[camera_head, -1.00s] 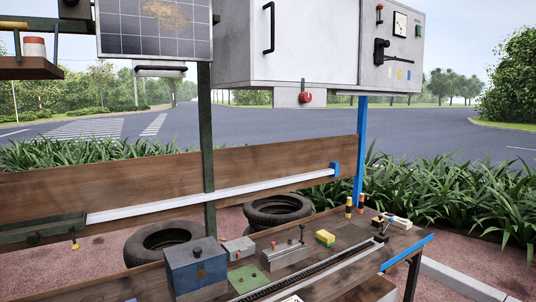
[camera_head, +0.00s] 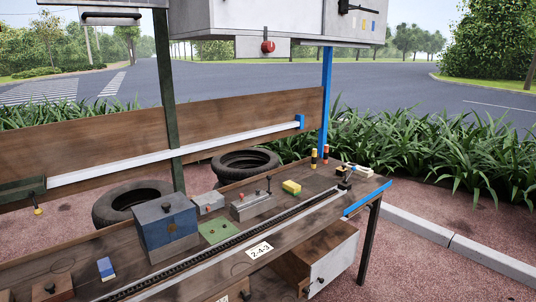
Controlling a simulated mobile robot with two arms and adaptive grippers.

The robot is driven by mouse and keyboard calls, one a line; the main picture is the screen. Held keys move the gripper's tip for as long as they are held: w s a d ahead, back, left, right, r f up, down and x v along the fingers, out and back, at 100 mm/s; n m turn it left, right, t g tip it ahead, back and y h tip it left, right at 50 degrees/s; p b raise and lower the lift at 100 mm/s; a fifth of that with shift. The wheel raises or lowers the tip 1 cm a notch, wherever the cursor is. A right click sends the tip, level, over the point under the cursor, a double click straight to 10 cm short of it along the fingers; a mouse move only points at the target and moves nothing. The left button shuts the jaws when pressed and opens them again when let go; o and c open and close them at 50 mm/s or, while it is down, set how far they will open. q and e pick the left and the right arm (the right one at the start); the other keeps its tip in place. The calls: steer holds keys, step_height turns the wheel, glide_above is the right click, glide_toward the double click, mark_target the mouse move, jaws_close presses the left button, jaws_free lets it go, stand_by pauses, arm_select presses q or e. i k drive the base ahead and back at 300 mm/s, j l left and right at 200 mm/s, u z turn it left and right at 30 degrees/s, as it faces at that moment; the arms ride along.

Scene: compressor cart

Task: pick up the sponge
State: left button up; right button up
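A small yellow block with a darker greenish layer, which looks like the sponge (camera_head: 291,187), lies on the wooden workbench (camera_head: 311,222) toward its far right part. It is in plain view, with nothing on it. Neither of my grippers shows in the head view.
Near the sponge are a grey block with levers (camera_head: 250,206), two striped posts (camera_head: 314,158) and a black chain-like strip (camera_head: 241,239). A blue-grey box (camera_head: 166,225), green plate (camera_head: 217,231) and blue-white block (camera_head: 106,268) lie farther left. A grey cabinet (camera_head: 300,18) hangs above.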

mark_target(293, 189)
steer(key=i+l+u, duration=0.1)
steer(key=u, duration=0.25)
steer(key=l+u, duration=0.1)
steer(key=u, duration=0.3)
steer(key=i+l+u, duration=0.1)
steer(key=u, duration=0.25)
steer(key=i+l+u, duration=0.2)
steer(key=l+u, duration=0.25)
steer(key=l, duration=0.75)
steer(key=l+u, duration=0.45)
steer(key=l, duration=0.75)
